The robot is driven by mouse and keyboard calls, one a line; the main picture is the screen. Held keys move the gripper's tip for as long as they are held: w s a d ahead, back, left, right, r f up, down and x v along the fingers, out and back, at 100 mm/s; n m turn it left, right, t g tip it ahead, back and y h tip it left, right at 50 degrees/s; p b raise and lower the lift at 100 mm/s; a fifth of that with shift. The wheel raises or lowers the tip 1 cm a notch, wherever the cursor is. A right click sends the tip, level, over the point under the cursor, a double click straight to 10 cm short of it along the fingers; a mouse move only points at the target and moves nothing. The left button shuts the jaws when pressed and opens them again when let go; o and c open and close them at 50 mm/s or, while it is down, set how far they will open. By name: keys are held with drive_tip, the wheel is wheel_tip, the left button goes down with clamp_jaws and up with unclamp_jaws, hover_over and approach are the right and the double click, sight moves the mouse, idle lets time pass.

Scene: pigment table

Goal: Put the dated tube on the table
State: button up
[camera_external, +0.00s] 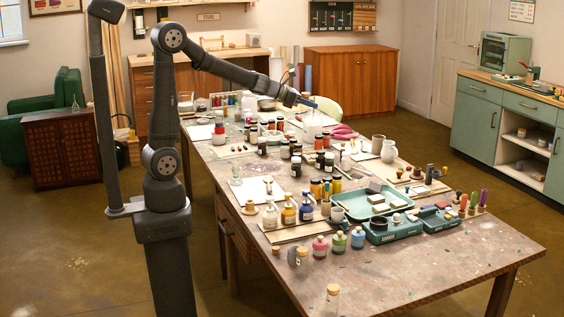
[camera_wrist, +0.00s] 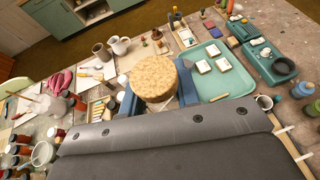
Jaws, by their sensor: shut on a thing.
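My gripper (camera_external: 305,102) hangs above the far half of the table (camera_external: 420,275) in the external view. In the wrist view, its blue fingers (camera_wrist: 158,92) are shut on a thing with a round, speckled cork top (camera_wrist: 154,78). The cork hides the body of the held thing, and no date or label shows on it. It is too small to make out in the external view.
A teal tray (camera_external: 345,203) with pale blocks lies mid-table, beside teal boxes (camera_external: 395,231). Colored jars (camera_external: 320,249) line its front. Dark-lidded jars (camera_external: 297,167), a white jug (camera_external: 389,151) and pink gloves (camera_external: 344,132) crowd the far half. The front right tabletop is clear.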

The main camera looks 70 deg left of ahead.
drive_tip(key=a+n+g+y, duration=0.3)
drive_tip(key=a+n+y, duration=0.7)
drive_tip(key=a, duration=2.5)
drive_tip(key=s+a+f+n+g+y, duration=0.1)
drive_tip(key=s+a+n+g+y, duration=0.25)
drive_tip(key=s+a, duration=0.85)
drive_tip(key=s+a+n+g+y, duration=0.2)
drive_tip(key=s+a+n+g, duration=0.45)
drive_tip(key=a, duration=0.85)
drive_tip(key=shift+m+t, duration=0.6)
drive_tip(key=shift+t, duration=0.1)
drive_tip(key=f, duration=1)
drive_tip(key=s+f, duration=0.1)
drive_tip(key=f, duration=2)
drive_tip(key=shift+s, duration=0.15)
drive_tip(key=shift+f, duration=0.5)
drive_tip(key=o, duration=1.1)
